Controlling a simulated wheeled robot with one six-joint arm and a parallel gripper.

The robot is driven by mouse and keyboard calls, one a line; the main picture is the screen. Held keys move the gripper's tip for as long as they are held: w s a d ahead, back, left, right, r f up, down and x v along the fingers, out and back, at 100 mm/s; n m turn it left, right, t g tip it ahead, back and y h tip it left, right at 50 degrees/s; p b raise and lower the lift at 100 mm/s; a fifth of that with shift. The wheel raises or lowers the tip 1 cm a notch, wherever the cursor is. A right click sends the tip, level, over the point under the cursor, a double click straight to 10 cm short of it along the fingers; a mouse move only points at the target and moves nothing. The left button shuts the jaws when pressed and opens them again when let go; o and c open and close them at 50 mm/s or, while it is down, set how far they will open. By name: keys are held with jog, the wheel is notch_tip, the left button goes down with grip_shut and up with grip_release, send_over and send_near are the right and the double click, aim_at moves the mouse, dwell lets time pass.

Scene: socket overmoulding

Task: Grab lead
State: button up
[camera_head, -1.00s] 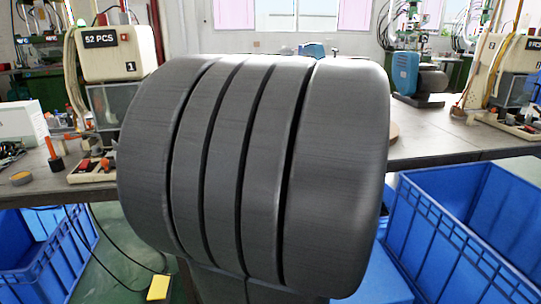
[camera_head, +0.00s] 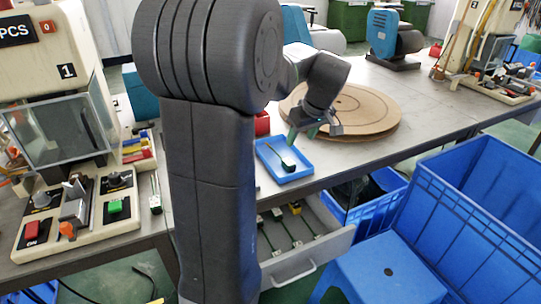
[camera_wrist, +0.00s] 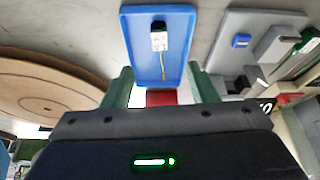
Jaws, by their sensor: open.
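A blue tray (camera_head: 262,153) lies on the grey workbench, with one dark lead (camera_head: 288,167) in it. In the wrist view the lead (camera_wrist: 159,40) has a dark end, a pale label and a thin cable, lying inside the tray (camera_wrist: 180,14). My gripper (camera_head: 306,132) is just above and beyond the tray in the head view. In the wrist view the green fingers of my gripper (camera_wrist: 162,86) are wide apart, with the lead ahead between their lines and nothing held. Several more leads (camera_head: 278,232) lie in an open drawer (camera_head: 335,242) below the bench.
A round wooden board (camera_head: 360,112) lies right of the tray. A red object (camera_head: 262,124) stands behind the tray. A machine (camera_head: 40,80) and its control panel (camera_head: 80,215) stand left. A blue stool (camera_head: 390,268) and blue crate (camera_head: 470,190) stand in front at right.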

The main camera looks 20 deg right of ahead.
aim_at(291, 163)
jog(key=b+x, duration=0.2)
jog(key=x, duration=1.1)
jog(key=shift+s+f, duration=0.15)
jog(key=shift+f, duration=0.1)
jog(key=c, duration=1.1)
